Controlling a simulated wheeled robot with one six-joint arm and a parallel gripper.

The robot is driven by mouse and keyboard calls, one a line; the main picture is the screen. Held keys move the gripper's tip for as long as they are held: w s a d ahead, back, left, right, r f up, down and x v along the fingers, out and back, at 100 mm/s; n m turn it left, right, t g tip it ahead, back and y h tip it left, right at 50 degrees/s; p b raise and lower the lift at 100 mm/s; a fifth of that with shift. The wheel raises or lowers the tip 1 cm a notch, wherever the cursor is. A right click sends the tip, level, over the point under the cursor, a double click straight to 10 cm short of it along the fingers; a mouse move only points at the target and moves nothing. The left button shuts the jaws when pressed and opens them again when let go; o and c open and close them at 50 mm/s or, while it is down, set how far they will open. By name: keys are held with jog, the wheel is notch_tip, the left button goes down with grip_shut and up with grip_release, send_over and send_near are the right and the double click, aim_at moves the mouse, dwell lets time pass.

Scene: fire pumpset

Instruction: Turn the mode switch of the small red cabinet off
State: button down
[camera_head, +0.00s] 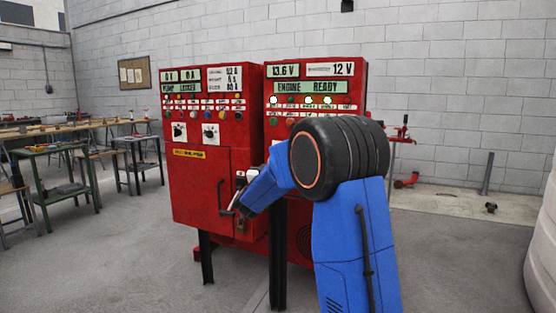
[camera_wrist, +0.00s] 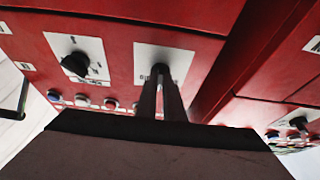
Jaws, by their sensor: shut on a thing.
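Two red cabinets stand side by side on dark legs. The right red cabinet (camera_head: 314,71) has a lit panel, and my dark elbow covers its lower front in the head view. In the wrist view, which appears turned over, its red face (camera_wrist: 130,12) carries two white switch plates. My gripper (camera_wrist: 159,80) is shut on the black mode switch (camera_wrist: 160,70) on the right-hand plate (camera_wrist: 183,55). My fingers cover most of it, so its angle is hard to tell. A second black knob (camera_wrist: 75,64) stands free on the other plate. My fingertips are hidden in the head view.
The left red cabinet (camera_head: 192,185) stands close beside, with two knobs and a door handle (camera_head: 223,200). Coloured buttons (camera_wrist: 82,100) line the panel near the gripper. Workbenches (camera_head: 60,160) stand at the left. The floor at front left is clear.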

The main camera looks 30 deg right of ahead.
dwell(0.3)
jog(key=c, duration=1.9)
grip_release()
jog(key=shift+o, duration=0.2)
jog(key=v, duration=1.7)
jog(key=shift+f, duration=0.2)
jog(key=shift+a, duration=0.1)
